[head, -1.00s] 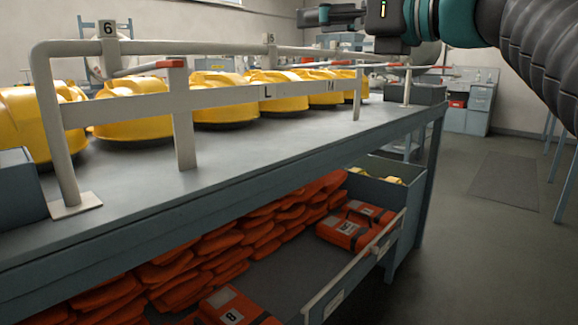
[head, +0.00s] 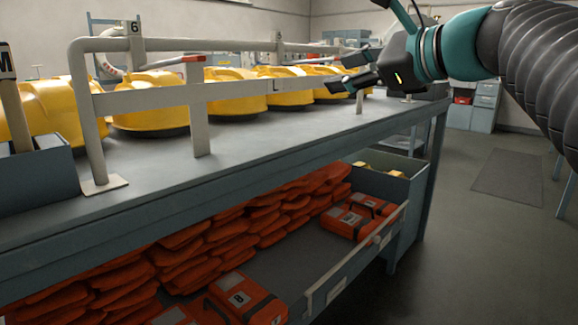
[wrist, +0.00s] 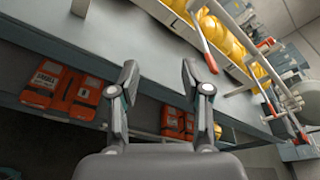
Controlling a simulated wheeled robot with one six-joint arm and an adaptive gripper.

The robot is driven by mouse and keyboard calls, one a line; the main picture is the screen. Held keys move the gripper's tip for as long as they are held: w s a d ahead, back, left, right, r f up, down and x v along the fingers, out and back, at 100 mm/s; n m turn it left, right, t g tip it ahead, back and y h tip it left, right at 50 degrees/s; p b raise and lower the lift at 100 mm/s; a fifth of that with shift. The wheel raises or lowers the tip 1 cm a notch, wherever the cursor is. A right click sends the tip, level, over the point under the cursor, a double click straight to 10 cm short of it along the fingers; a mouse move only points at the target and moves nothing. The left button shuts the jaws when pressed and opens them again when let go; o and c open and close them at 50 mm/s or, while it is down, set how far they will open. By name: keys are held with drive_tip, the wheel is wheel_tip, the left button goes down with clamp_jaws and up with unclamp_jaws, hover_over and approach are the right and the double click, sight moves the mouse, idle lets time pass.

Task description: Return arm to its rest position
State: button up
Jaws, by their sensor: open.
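My gripper (head: 352,70) is at the upper right of the head view, in front of the far end of the workbench (head: 250,150) and above its top. Its dark fingers point left and are spread apart with nothing between them. In the wrist view my gripper (wrist: 158,75) also shows two separated fingers, with the bench top (wrist: 150,45) and its front edge behind them. No object is held.
Yellow helmet-like units (head: 235,88) stand in a row behind a grey rail (head: 200,93) with red-tipped levers. An open drawer (head: 350,268) below holds orange packs (head: 245,298).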

drive_tip(key=s+d+f+n+g+h, duration=0.25)
drive_tip(key=f+n, duration=0.25)
drive_tip(key=f, duration=0.6)
drive_tip(key=s+d+f+n+g+h, duration=0.15)
drive_tip(key=f+n+h, duration=0.3)
drive_tip(key=f, duration=0.75)
drive_tip(key=s+d+f+n+g+h, duration=0.2)
drive_tip(key=s+f+n, duration=0.8)
drive_tip(key=s+f, duration=0.5)
wheel_tip(320, 180, down, 3)
drive_tip(key=shift+d+r+h, duration=0.2)
drive_tip(key=shift+d+h, duration=0.15)
drive_tip(key=shift+h, duration=0.15)
drive_tip(key=shift+n, duration=0.25)
